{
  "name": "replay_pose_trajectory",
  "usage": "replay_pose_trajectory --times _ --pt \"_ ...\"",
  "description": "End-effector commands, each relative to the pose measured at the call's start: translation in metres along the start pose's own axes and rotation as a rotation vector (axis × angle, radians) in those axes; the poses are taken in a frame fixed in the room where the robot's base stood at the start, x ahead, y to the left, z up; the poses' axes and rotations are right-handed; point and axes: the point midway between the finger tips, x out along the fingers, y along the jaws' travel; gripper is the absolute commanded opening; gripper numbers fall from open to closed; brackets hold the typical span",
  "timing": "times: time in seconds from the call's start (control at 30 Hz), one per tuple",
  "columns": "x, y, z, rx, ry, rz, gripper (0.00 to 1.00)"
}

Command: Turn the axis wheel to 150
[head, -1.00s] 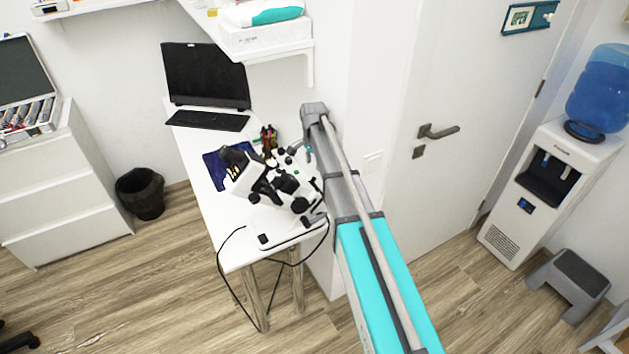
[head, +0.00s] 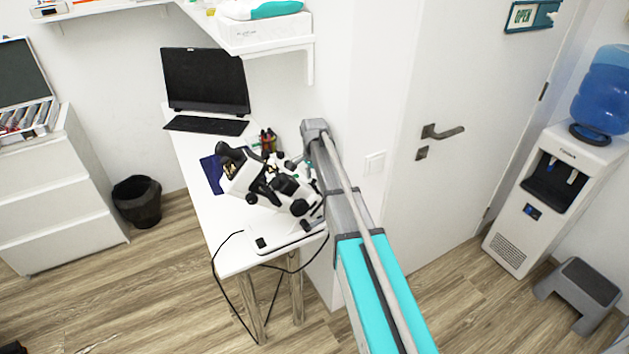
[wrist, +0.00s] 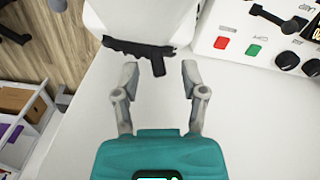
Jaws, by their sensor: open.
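A white device with black knobs (head: 283,184), shaped like a microscope, stands on the white table (head: 232,257). In the wrist view a white body with a black bar-like part (wrist: 140,49) lies just beyond my fingertips. A white panel (wrist: 232,22) with a red and a green patch and black knobs is at the upper right. I cannot tell which part is the axis wheel, and no number is readable. My gripper (wrist: 158,80) is open with nothing between its fingers, in front of the black part. In the head view my arm reaches to the device's right side, and the gripper is mostly hidden.
A black cable (head: 215,270) hangs off the front. The wall is close on the right.

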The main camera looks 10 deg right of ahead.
Motion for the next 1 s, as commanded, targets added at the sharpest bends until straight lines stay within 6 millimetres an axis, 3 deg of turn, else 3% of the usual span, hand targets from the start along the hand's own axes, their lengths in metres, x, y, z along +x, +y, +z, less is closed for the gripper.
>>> replay_pose_trajectory --times 0.33,0.63,1.0 --pt "0.0006 0.0001 -0.0002 0.000 0.000 0.000 0.53" --pt "0.0006 0.0001 -0.0002 0.000 0.000 0.000 0.00" --pt "0.0024 -0.0066 -0.0008 -0.040 -0.010 0.037 0.00"
